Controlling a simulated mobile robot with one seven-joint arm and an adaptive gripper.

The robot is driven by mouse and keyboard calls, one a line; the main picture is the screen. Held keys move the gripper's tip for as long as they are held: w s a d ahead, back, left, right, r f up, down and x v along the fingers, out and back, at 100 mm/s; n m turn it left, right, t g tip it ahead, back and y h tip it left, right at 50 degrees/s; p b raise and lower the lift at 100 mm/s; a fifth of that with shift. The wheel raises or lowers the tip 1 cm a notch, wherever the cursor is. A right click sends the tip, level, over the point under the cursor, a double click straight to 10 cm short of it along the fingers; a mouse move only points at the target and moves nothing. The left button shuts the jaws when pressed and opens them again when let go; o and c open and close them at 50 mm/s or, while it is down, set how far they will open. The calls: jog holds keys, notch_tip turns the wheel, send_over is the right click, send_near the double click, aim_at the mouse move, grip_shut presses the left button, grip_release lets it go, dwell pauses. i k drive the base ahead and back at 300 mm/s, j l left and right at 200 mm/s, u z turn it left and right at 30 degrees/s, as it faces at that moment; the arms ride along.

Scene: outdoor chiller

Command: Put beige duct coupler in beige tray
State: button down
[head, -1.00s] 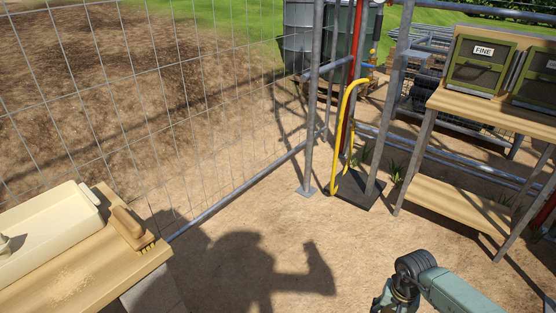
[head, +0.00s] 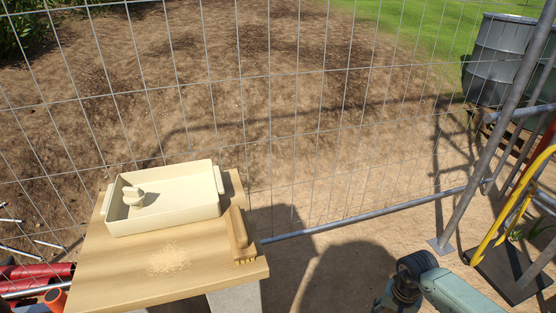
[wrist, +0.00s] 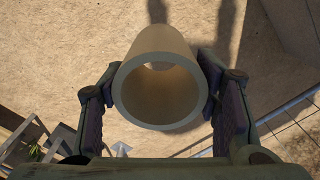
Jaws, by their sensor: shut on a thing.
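The beige duct coupler (wrist: 118,92) is a short, thick-walled open tube in the wrist view. My gripper (wrist: 160,95) is shut on it, one finger pad on each side, above sandy ground. The beige tray (head: 165,218) is a shallow rectangular box with end handles, on a wooden table at the left of the head view. A small beige knobbed piece (head: 132,196) lies inside its left end. In the head view my arm shows at the bottom right, apart from the tray; the coupler is not seen there.
The wooden tabletop (head: 120,265) holds a brush (head: 240,236) right of the tray and a patch of sawdust (head: 169,259) in front. A wire fence (head: 300,130) stands behind. A yellow hooked bar (head: 497,233) and barrels (head: 500,60) are at right.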

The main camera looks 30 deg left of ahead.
aim_at(197, 196)
jog(key=i+l+u, duration=0.15)
jog(key=u, duration=0.2)
jog(key=i+l+u, duration=0.1)
jog(key=u, duration=0.2)
jog(key=i+l+u, duration=0.1)
jog(key=l+u, duration=0.25)
jog(key=j, duration=0.1)
